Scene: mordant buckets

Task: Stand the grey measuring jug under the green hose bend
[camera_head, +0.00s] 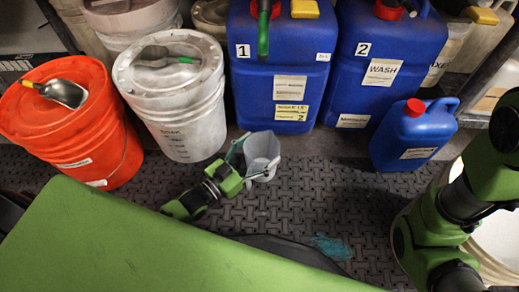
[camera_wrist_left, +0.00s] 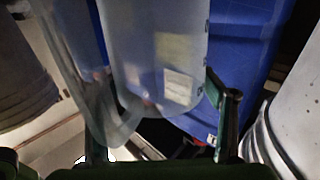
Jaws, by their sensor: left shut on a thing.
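The grey, see-through measuring jug (camera_head: 262,150) is in my left gripper (camera_head: 254,168), in front of the blue drum marked 1. The jug's mouth faces up. In the left wrist view the jug (camera_wrist_left: 157,55) fills the middle, with its handle at the left and a finger of my left gripper (camera_wrist_left: 160,145) on either side. The green hose bend (camera_head: 263,32) hangs from the red fitting at the front of drum 1. The jug is below the bend in the picture, nearer to me. Whether its base touches the floor is hidden. My right gripper is out of view.
Blue drum 1 (camera_head: 250,85) and drum 2 (camera_head: 375,50) stand behind the jug. A small blue canister (camera_head: 400,135) is at right. A white bucket (camera_head: 180,110) and an orange bucket (camera_head: 70,125), each with a scoop, stand left. The patterned floor (camera_head: 320,195) has clear space.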

